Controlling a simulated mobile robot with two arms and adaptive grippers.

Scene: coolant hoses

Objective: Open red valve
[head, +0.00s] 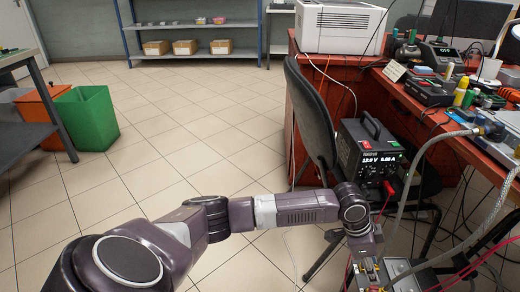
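No red valve can be made out in the head view. My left arm reaches in from the lower left, and its wrist bends down near the bottom right. My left gripper (368,276) is at the bottom edge beside some small metal fittings, and its fingers are too small and cut off to read. A grey hose (408,190) runs from the bench down to the area right of the gripper. A braided hose (478,232) and red lines (488,255) run at the lower right. My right gripper is not in view.
A red-brown workbench (450,122) with tools and devices stands at the right. A black power supply (368,152) and a dark chair (312,115) are beyond my wrist. Green (88,118) and orange (42,118) bins stand at the left. The tiled floor between is clear.

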